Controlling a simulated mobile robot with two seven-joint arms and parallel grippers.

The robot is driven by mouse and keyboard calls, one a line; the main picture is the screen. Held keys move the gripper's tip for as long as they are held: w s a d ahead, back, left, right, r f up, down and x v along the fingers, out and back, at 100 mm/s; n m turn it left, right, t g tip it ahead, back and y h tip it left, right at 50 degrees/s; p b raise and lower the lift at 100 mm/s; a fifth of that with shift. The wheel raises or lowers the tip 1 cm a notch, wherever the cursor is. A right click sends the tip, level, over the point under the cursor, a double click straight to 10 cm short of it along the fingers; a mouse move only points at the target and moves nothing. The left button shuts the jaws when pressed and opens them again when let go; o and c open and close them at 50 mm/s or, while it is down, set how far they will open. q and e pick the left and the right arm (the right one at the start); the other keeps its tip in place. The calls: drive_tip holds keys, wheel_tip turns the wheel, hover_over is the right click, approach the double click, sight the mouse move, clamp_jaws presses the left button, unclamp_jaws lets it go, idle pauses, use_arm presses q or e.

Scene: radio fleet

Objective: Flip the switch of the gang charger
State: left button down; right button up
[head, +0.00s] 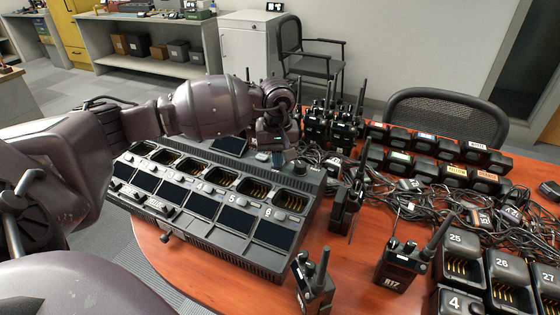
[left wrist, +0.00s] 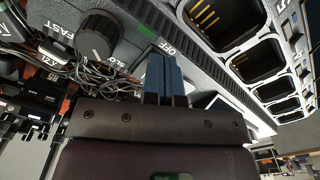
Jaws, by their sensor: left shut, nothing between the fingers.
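The gang charger (head: 190,232) is a long dark unit with several empty bays and dark screens, lying on the wooden table. My left gripper (head: 277,158) reaches over its far right end, pointing down, shut and empty. In the left wrist view, the blue fingertips (left wrist: 166,75) are pressed together close to the word OFF on the charger's panel (left wrist: 130,45). A round black knob (left wrist: 97,35) sits to their left; it also shows in the head view (head: 299,167). The switch itself is not clearly visible, and I cannot tell whether the fingers touch it. My right gripper is not in view.
Radios (head: 343,205) stand right of the charger, and more (head: 317,122) behind it. Tangled black cables (head: 425,195) cover the table's middle right, with batteries in chargers (head: 485,157) behind. Another charger (head: 500,262) is at front right. A chair (head: 435,105) stands behind the table.

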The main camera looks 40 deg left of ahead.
use_arm(q)
drive_tip(key=shift+r+p, duration=0.75)
drive_tip(key=shift+r, duration=2.55)
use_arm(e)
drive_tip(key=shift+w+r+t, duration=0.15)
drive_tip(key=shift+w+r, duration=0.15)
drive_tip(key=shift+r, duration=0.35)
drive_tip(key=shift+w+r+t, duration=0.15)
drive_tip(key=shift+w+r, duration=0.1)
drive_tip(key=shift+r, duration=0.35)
